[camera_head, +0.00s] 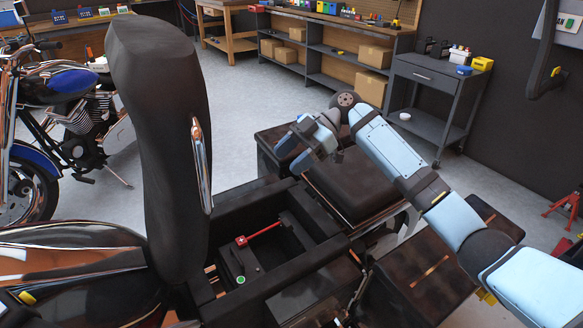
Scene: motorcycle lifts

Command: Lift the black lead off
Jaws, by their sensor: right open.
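A black battery (238,262) sits in an open black compartment (312,262) of the motorcycle, below the raised seat (160,130). A red lead (263,232) runs from a red clamp at its far left corner toward the upper right. A green round spot (240,280) shows on the battery's near part. I cannot make out the black lead against the dark battery and walls. My right gripper (292,154) is open and empty, above and beyond the compartment at the upper right, apart from the battery. My left gripper is not in view.
The upright seat stands close on the compartment's left side. A black padded seat or lid (352,183) lies to the right, under my right arm. Another motorcycle (62,95) stands at left. A grey cart (435,85) and shelves with boxes are farther back.

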